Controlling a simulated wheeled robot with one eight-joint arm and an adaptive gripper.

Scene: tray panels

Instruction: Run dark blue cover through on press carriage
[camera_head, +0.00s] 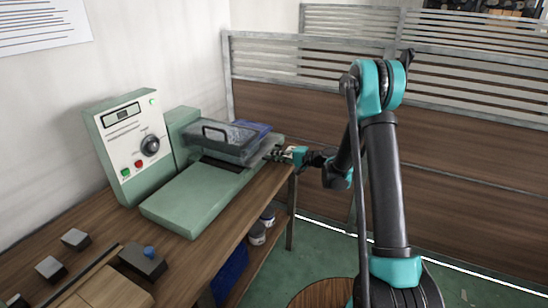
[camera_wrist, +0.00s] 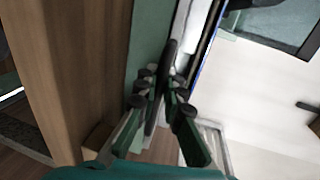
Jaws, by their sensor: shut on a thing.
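The dark blue cover (camera_head: 257,127) lies at the far end of the green press, partly hidden behind a clear guard; its exact seat cannot be told. In the wrist view a thin blue edge (camera_wrist: 209,45) runs beside a white strip. My gripper (camera_head: 277,154) is at the press's right side, close to the clear guard. In the wrist view my gripper (camera_wrist: 163,84) is shut on a dark upright bar (camera_wrist: 169,55), which looks like a handle. What the bar is fixed to is hidden.
The clear guard (camera_head: 222,145) with a black handle stands over the green press bed (camera_head: 185,195). A control box (camera_head: 130,145) with a knob and buttons is at left. Small grey blocks (camera_head: 76,238) lie on the wooden bench in front. A slatted partition (camera_head: 450,150) stands behind my arm.

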